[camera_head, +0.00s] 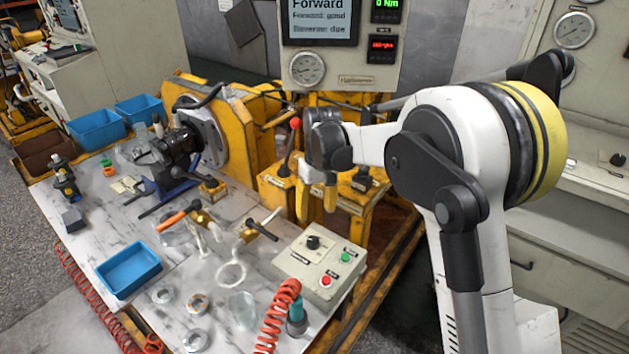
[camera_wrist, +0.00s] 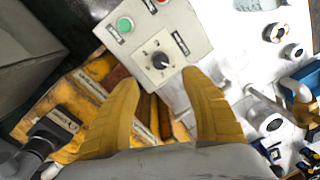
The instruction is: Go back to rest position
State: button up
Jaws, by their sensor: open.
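My gripper (camera_head: 317,200) has yellow fingers and hangs from my white arm at the right of the head view. It is above the yellow valve stand (camera_head: 360,205), close to the red-knobbed lever (camera_head: 295,124). In the wrist view the two yellow fingers of my gripper (camera_wrist: 165,90) are spread wide with nothing between them. The control box (camera_head: 318,265), with a black knob and green and red buttons, lies on the table in front of my gripper. The same control box (camera_wrist: 130,50) shows beyond the fingertips in the wrist view.
A display panel (camera_head: 340,45) reading "Forward" stands behind my gripper. A hydraulic motor (camera_head: 175,150) is mounted on a yellow bracket at the left. Blue bins (camera_head: 97,130), a blue tray (camera_head: 128,270), loose rings and a red coiled hose (camera_head: 278,315) are around the table (camera_head: 75,245).

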jog(key=s+d+r+m+t, duration=0.3)
jog(key=s+d+r+t, duration=0.1)
jog(key=s+d+r, duration=0.85)
jog(key=s+d+m+t, duration=0.1)
jog(key=s+d, duration=0.1)
jog(key=s, duration=0.5)
jog(key=s+d+m+t, duration=0.1)
jog(key=s+d+t, duration=0.1)
jog(key=s, duration=0.6)
jog(key=shift+d+f+h, duration=0.3)
jog(key=shift+d, duration=0.2)
